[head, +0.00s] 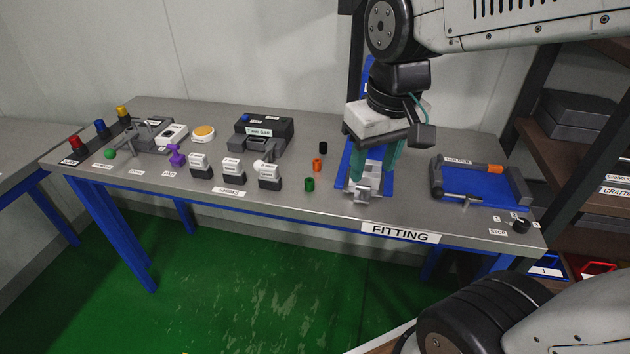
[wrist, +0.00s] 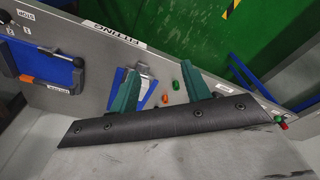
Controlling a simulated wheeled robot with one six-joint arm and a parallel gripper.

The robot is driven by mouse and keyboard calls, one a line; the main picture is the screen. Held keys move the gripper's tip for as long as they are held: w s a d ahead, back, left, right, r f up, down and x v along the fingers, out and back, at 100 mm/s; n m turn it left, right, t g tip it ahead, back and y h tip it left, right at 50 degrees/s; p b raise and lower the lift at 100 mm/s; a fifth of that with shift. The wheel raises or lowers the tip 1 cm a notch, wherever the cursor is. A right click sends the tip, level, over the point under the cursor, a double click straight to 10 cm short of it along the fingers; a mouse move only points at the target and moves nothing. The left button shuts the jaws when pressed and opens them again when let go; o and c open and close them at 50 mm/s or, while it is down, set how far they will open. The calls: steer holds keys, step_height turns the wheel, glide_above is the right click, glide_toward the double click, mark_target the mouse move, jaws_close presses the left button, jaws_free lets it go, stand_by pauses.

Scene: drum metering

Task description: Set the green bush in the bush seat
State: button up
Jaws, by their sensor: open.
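The green bush (head: 310,184) stands upright on the grey bench, in front of an orange bush (head: 317,164) and a black bush (head: 323,148). My gripper (head: 373,172) is open and empty, above a grey metal fixture (head: 362,194) on a blue plate, to the right of the green bush. I cannot tell for certain whether this fixture is the bush seat; my fingers partly hide it. In the wrist view the green bush (wrist: 175,84) appears between my spread fingers (wrist: 160,68), nearer the right one, with the orange bush (wrist: 165,98) beside it.
A blue tray-like holder (head: 480,186) with a grey frame lies to the right. A dark gauge block (head: 264,130) and several small white-labelled blocks (head: 232,170) stand to the left. A black knob (head: 521,226) is at the front right corner. Bare bench lies around the bushes.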

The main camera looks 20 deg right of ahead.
steer(key=w+a+f, duration=0.1)
steer(key=w+f, duration=0.4)
steer(key=w, duration=0.7)
steer(key=n, duration=0.1)
glide_toward(310, 181)
steer(key=f, duration=0.4)
steer(key=w+f, duration=0.1)
steer(key=f, duration=0.4)
steer(key=shift+w+f, duration=0.15)
steer(key=shift+f, duration=0.15)
jaws_close()
